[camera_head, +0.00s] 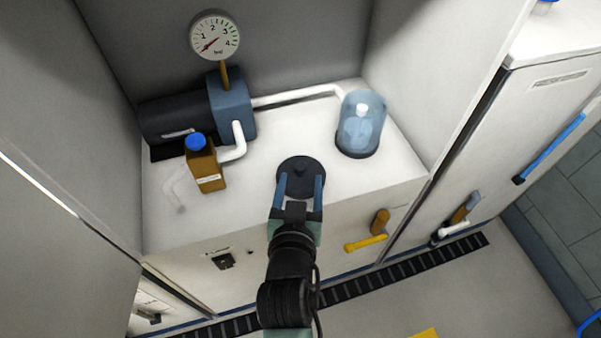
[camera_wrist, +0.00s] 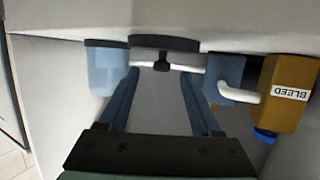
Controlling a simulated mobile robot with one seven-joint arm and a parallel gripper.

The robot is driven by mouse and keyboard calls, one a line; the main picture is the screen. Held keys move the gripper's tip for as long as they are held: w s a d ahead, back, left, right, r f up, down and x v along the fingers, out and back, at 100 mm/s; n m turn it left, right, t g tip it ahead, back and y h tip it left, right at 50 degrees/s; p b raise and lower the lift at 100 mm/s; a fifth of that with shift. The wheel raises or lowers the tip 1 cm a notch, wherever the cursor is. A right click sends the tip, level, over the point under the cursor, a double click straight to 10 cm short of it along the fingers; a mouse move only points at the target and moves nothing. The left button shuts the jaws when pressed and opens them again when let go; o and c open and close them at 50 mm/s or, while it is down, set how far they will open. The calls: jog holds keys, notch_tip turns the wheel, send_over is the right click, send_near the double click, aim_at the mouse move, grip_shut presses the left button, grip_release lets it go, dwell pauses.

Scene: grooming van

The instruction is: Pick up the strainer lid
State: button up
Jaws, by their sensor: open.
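The strainer lid (camera_head: 298,162) is a dark round disc with a small knob, lying on the white counter. In the wrist view the lid (camera_wrist: 165,42) appears edge-on at the top centre, its knob pointing towards my gripper. My gripper (camera_head: 300,180) is open and empty, its two blue fingers overlapping the lid's near part in the head view. In the wrist view my gripper (camera_wrist: 160,72) has its fingertips on either side of the knob, apart from it. I cannot tell how far the tips are from the lid. The clear blue strainer bowl (camera_head: 362,118) stands behind right.
A blue-and-black pump (camera_head: 231,107) with a gauge (camera_head: 214,36) and white pipe stands at the back left. A brown bottle (camera_head: 206,170) with a blue cap and "BLEED" label stands left of the lid. Walls enclose the counter; a yellow handle (camera_head: 366,243) is on its front.

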aim_at(300, 171)
jog(key=shift+a+b+x, duration=0.2)
jog(key=shift+b+x, duration=0.35)
jog(key=shift+x, duration=2.25)
jog(key=shift+r, duration=0.1)
grip_shut()
